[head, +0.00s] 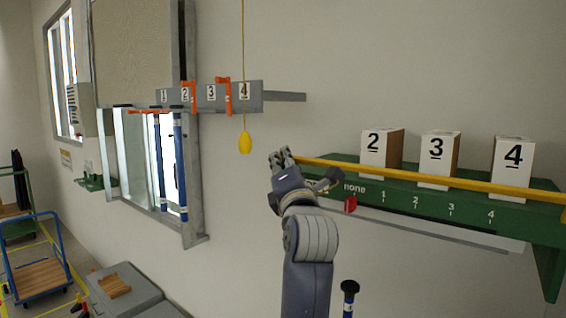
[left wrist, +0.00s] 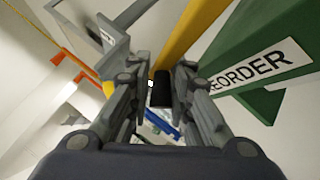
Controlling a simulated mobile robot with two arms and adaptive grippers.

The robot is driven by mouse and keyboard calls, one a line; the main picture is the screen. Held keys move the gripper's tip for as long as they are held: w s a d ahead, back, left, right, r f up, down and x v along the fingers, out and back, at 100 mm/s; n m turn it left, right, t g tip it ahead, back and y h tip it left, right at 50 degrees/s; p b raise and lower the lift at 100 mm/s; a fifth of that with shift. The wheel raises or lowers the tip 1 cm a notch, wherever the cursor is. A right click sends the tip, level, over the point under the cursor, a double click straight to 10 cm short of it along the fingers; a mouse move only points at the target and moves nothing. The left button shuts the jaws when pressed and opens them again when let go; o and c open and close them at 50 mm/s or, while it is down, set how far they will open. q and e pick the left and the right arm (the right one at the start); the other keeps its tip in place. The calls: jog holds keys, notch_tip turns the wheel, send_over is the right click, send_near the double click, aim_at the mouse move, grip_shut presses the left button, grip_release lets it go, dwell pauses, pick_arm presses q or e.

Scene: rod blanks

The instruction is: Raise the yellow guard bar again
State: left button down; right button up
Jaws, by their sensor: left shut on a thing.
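The yellow guard bar (head: 440,181) runs across the front of the green shelf (head: 420,204), in front of the numbered blocks. My left gripper (head: 282,160) is at the bar's left end, beyond the shelf's left edge. In the left wrist view the bar (left wrist: 190,35) comes down from the top to between the fingers (left wrist: 161,88), where a dark end piece shows. The gripper is shut on the bar's end. My right gripper is not in view.
White blocks 2 (head: 374,155), 3 (head: 436,160) and 4 (head: 508,168) stand on the shelf. A red marker (head: 351,204) sits on its front edge near "none". A yellow pull (head: 245,143) hangs on a cord left of my gripper. A grey numbered rack (head: 222,96) with orange clips is further left.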

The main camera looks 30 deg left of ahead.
pick_arm(q)
jog(key=m+h, duration=0.1)
jog(key=w+r+m+g+h, duration=0.1)
jog(key=m, duration=0.1)
jog(key=shift+w+d+r+m+g+h, duration=0.1)
jog(key=shift+r+m+g+h, duration=0.05)
jog(key=shift+m+g+h, duration=0.2)
jog(key=shift+w+m+g+h, duration=0.4)
jog(key=shift+m+g+h, duration=0.05)
jog(key=shift+m+g, duration=0.3)
jog(key=c, duration=1.5)
grip_release()
jog(key=shift+c, duration=0.2)
jog(key=shift+w, duration=0.15)
jog(key=shift+d, duration=0.1)
